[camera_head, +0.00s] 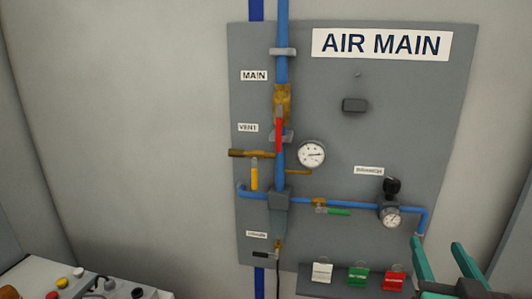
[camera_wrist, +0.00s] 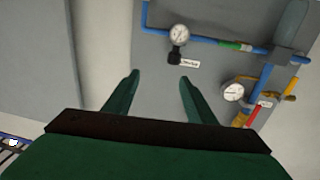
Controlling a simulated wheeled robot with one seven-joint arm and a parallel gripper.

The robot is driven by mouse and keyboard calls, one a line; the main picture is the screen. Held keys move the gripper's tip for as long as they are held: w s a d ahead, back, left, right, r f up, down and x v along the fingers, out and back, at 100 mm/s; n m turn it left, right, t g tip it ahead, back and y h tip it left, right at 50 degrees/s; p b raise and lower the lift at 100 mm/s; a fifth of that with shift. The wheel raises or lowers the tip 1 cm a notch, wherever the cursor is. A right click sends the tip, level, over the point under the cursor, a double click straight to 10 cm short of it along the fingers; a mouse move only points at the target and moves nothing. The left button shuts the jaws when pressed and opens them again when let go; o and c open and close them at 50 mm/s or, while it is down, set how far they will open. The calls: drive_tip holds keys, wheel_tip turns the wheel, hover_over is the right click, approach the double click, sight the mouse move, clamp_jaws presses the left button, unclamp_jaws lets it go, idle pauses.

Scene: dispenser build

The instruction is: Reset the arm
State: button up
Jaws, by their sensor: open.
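My gripper (camera_head: 443,266) shows at the lower right of the head view, its two green fingers apart with nothing between them. In the wrist view my gripper (camera_wrist: 158,84) is also open and empty, with the fingers spread. The grey AIR MAIN panel (camera_head: 420,120) is beyond it, and it also shows in the wrist view (camera_wrist: 215,65). In the head view the fingers overlap the panel's lower right corner. Whether they touch the panel cannot be told, but no contact shows.
Blue pipes (camera_head: 281,160) carry a red-handled valve (camera_head: 278,134), a yellow handle (camera_head: 254,179), a green handle (camera_head: 338,212) and gauges (camera_head: 311,154). A control box (camera_head: 62,283) with buttons stands at lower left. The left wall is bare.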

drive_tip(key=a+f+g, duration=0.1)
drive_tip(key=a+f, duration=0.4)
drive_tip(key=f, duration=0.5)
drive_tip(key=a+f+y, duration=0.1)
drive_tip(key=a+f, duration=0.3)
drive_tip(key=f, duration=0.6)
drive_tip(key=a+f+g, duration=0.1)
drive_tip(key=a+f, duration=0.4)
drive_tip(key=f, duration=0.4)
drive_tip(key=s+a+f+n+y, duration=0.1)
drive_tip(key=s+a+f, duration=0.5)
drive_tip(key=s+f, duration=0.1)
drive_tip(key=s+a+f+n+y, duration=0.1)
drive_tip(key=s+a+f+y, duration=0.1)
drive_tip(key=s+a, duration=0.4)
drive_tip(key=s+a+f+n+y, duration=0.1)
drive_tip(key=s+a, duration=0.6)
drive_tip(key=s, duration=0.8)
drive_tip(key=shift+a+f+n+y, duration=0.25)
drive_tip(key=shift+f+n+y, duration=0.2)
drive_tip(key=shift+f, duration=0.35)
